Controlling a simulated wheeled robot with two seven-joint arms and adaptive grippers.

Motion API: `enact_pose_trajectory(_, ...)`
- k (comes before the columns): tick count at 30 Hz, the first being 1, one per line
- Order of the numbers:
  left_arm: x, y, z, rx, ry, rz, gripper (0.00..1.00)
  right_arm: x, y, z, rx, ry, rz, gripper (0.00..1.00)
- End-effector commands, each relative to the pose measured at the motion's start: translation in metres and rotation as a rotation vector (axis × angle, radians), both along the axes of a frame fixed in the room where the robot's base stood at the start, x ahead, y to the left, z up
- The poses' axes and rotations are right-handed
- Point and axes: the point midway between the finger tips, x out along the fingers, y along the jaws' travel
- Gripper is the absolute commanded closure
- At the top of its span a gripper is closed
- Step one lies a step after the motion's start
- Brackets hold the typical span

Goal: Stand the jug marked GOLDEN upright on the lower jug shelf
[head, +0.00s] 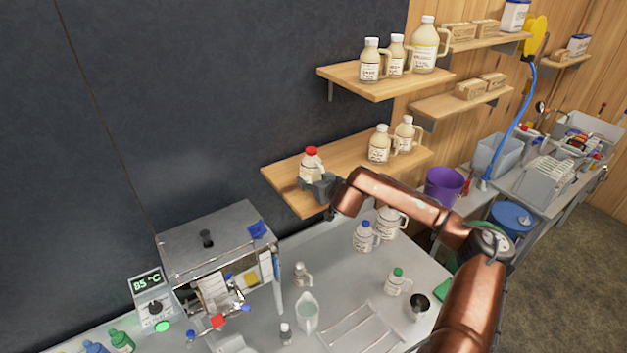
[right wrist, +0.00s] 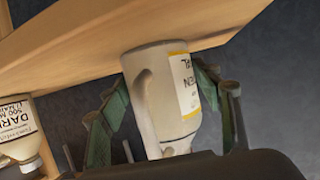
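The jug marked GOLDEN (head: 311,165) has a red cap and a pale body. It stands about upright at the left part of the lower jug shelf (head: 285,180). In the right wrist view the jug (right wrist: 160,95) shows its handle and a yellow-edged label with the letters "EN"; its base end meets the shelf board (right wrist: 95,45). My right gripper (head: 318,187) is at the shelf's front edge, its green-padded fingers (right wrist: 160,105) on both sides of the jug and seemingly touching it. The gripper hides the jug's lower part in the head view. My left gripper is not in view.
Two white-capped jugs (head: 379,146) (head: 405,133) stand farther right on the same shelf. An upper shelf (head: 365,85) above holds several jugs. Below are the steel bench (head: 340,270) with more jugs and the evaporator (head: 210,240). Bare shelf lies between the GOLDEN jug and the others.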

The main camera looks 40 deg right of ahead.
Motion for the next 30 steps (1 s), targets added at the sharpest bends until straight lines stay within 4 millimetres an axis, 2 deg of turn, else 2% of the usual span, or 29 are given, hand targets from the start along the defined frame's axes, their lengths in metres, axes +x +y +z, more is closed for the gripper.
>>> enact_pose_trajectory(7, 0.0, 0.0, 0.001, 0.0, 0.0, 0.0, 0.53, 0.0, 0.0, 0.0, 0.001, 0.002, 0.0, 0.24)
enact_pose_trajectory(17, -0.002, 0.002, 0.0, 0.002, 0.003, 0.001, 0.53, -0.003, 0.0, -0.003, 0.001, 0.008, -0.002, 0.24)
enact_pose_trajectory(20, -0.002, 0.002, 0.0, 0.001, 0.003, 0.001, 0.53, -0.012, 0.002, 0.001, -0.002, 0.007, -0.002, 0.24)
enact_pose_trajectory(30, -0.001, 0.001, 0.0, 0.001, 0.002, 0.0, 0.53, -0.062, 0.017, 0.022, -0.005, 0.009, -0.002, 0.24)
